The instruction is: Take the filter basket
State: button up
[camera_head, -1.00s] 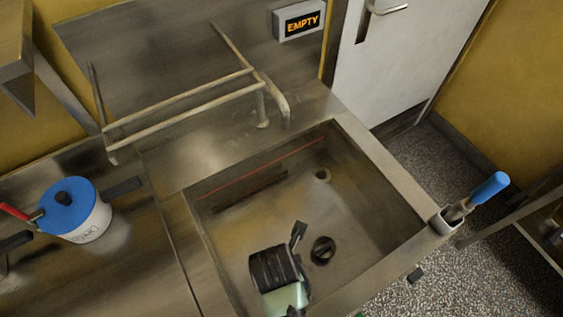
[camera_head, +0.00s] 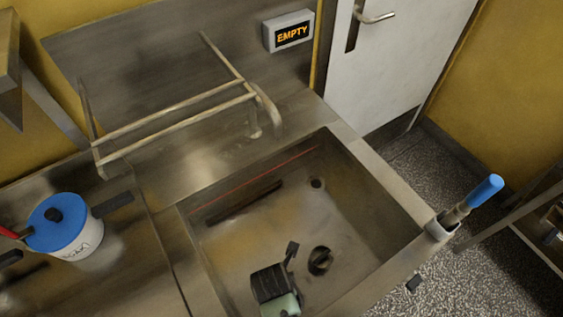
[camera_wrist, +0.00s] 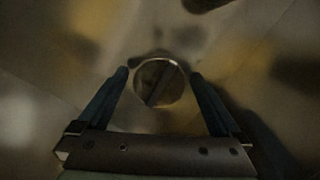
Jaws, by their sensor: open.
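The filter basket (camera_head: 320,260) looks like a small round metal piece at the drain in the sink floor, dark inside. In the wrist view the basket (camera_wrist: 158,83) is a bright-rimmed disc with a dark bar slanting across it. My gripper (camera_wrist: 158,75) is open, with one blue-grey finger on each side of the disc in the picture. The gap between fingers and rim is small, and I cannot tell the height between them. In the head view my gripper (camera_head: 291,252) is partly hidden by its own body, left of the basket.
The steel sink (camera_head: 205,275) has walls around the basket. A tap (camera_head: 262,110) and a rack (camera_head: 175,120) stand behind it. A blue-handled tool sits in a holder (camera_head: 440,228) on the right rim. A blue-lidded pot (camera_head: 85,243) is on the left counter. A sign (camera_head: 290,32) reads EMPTY.

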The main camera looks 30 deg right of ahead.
jog(key=c, duration=1.4)
jog(key=shift+r, duration=0.1)
